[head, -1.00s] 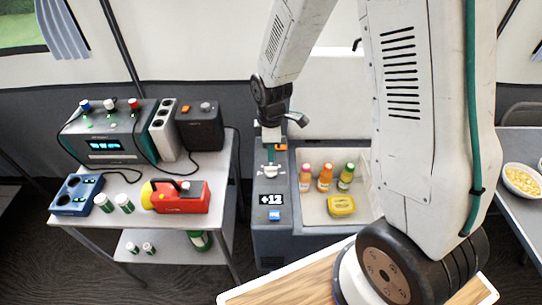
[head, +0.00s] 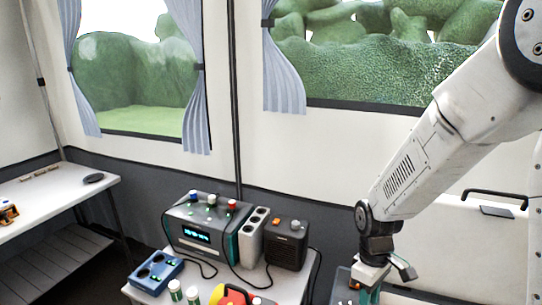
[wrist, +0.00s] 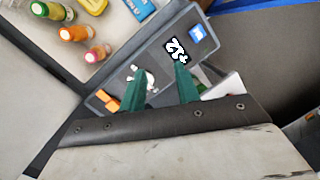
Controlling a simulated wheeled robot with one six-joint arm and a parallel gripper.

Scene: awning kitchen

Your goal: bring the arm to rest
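My gripper (head: 369,290) hangs from my arm at the lower right of the head view, cut off by the bottom edge. The wrist view shows its two green fingers apart (wrist: 157,62), with nothing held between them. A small white part (wrist: 150,80) shows between the fingers. I cannot tell how far the fingertips are above the panel.
Bottles (wrist: 73,33) stand in an open bin beside the panel. In the head view, a table left of my gripper holds a teal-and-grey device (head: 200,232), a black box (head: 287,245) and a blue socket box (head: 155,273). A white lid (head: 465,240) stands behind my arm.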

